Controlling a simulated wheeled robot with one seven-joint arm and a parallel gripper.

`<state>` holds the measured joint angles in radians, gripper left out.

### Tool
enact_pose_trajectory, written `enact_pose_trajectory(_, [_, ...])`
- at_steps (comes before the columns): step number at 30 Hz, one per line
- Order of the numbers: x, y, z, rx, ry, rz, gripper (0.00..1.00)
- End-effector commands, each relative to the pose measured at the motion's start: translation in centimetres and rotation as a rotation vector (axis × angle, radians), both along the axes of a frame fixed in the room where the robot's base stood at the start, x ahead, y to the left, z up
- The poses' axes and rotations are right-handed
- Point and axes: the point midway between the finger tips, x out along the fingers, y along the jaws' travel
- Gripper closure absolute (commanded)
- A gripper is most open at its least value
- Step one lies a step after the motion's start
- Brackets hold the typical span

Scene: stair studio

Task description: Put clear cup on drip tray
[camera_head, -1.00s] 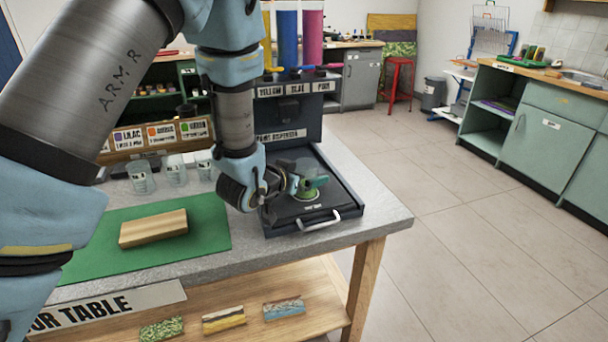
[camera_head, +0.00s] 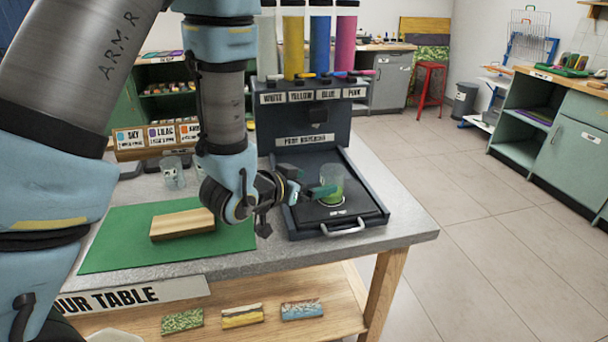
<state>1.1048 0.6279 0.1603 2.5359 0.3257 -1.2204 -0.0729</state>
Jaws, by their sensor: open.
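The clear cup (camera_head: 333,174) stands upright on the round spot of the dark drip tray (camera_head: 362,211), under the paint dispenser. Its lower part looks green.
The paint dispenser (camera_head: 303,124) with coloured tubes stands behind the tray. A wooden block (camera_head: 182,223) lies on a green mat (camera_head: 120,250) to the left. More clear cups (camera_head: 172,174) stand behind the mat. A tray handle (camera_head: 343,229) faces the table's front edge.

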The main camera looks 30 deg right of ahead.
Motion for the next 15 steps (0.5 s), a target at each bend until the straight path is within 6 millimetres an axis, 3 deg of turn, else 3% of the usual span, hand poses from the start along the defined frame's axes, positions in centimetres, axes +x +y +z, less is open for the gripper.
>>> enact_pose_trajectory(15, [-0.4, 1.4, 1.1, 0.003, 0.002, 0.000, 0.00])
